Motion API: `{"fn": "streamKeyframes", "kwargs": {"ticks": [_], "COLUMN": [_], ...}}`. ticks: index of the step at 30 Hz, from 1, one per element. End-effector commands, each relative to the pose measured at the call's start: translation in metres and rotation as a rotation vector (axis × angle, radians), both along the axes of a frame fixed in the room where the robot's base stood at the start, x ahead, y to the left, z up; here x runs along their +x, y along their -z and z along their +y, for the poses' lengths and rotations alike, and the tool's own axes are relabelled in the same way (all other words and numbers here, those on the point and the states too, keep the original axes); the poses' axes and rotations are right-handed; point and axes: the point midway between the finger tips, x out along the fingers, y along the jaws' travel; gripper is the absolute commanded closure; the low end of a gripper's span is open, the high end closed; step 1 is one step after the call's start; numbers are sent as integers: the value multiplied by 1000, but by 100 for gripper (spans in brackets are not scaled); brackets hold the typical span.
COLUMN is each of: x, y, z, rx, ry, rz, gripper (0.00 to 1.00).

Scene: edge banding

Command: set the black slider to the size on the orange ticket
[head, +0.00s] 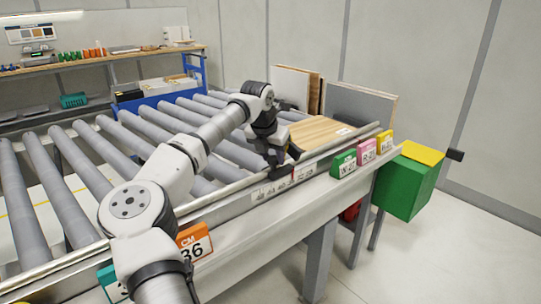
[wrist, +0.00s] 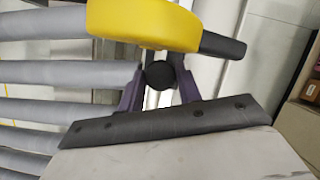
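The orange ticket (head: 195,242) reads CM 36 and stands at the near end of the rail, partly behind my arm. A pale number scale (head: 272,188) with a red mark runs along the rail's front; its figures are small. My gripper (head: 280,158) is down at the rail beside the scale in the head view. In the wrist view, the round black knob of the slider (wrist: 159,75) sits between my gripper's purple fingers (wrist: 159,85), which look closed against both its sides. In the head view my gripper hides the slider, so its exact reading cannot be told.
Green (head: 343,163), pink (head: 366,151) and yellow (head: 384,142) tickets stand along the rail farther right. A green box with a yellow top (head: 408,185) hangs at the rail's end. A wooden board (head: 315,131) lies behind the rail. Rollers (head: 130,135) fill the left.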

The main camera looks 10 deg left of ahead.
Motion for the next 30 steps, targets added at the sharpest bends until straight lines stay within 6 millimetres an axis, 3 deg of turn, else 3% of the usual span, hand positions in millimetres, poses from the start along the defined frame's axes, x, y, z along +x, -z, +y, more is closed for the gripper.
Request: {"fn": "streamKeyframes", "kwargs": {"ticks": [5,16,20,30], "x": [0,-3,-10,-39], "y": [0,-7,-26,-97], "z": [0,2,4,11], "rx": [0,2,3,3], "ry": [0,-1,-2,-2], "rz": [-1,-1,-3,-3], "gripper": [45,45,45,45]}}
